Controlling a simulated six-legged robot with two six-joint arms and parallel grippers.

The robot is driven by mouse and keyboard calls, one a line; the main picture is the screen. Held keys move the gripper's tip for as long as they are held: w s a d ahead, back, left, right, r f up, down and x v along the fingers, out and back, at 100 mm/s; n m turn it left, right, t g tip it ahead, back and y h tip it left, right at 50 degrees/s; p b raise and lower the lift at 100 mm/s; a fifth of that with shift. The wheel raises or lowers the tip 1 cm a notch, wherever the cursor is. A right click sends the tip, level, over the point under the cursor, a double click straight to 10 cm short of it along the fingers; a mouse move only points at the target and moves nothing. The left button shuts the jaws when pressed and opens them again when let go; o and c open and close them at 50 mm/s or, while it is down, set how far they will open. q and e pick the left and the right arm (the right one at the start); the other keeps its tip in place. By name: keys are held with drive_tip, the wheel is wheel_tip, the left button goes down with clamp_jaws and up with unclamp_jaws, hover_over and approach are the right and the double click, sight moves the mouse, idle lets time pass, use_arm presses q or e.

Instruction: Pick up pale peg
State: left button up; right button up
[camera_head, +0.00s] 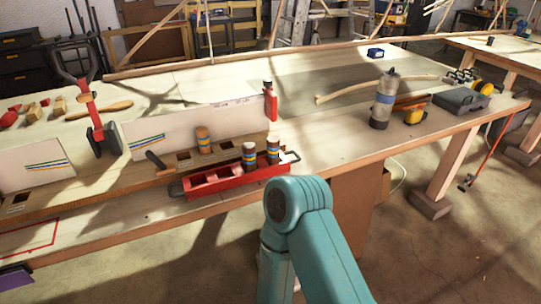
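A light tan-orange peg (203,140), the palest of the pegs I see, stands upright in a wooden board with square holes (120,183) on the workbench. Two darker banded pegs stand to its right, one (249,156) in front and one (273,151) further right, both at the red tray (237,184). My teal arm link rises from the bottom, right of the tray. Neither gripper shows in the view, so I cannot see whether they are open or hold anything.
A white panel (185,127) stands behind the board, with a red clamp (103,138) at its left. A grey cylinder (384,100) and a yellow tape measure (415,115) stand right. The bench is clear between tray and cylinder.

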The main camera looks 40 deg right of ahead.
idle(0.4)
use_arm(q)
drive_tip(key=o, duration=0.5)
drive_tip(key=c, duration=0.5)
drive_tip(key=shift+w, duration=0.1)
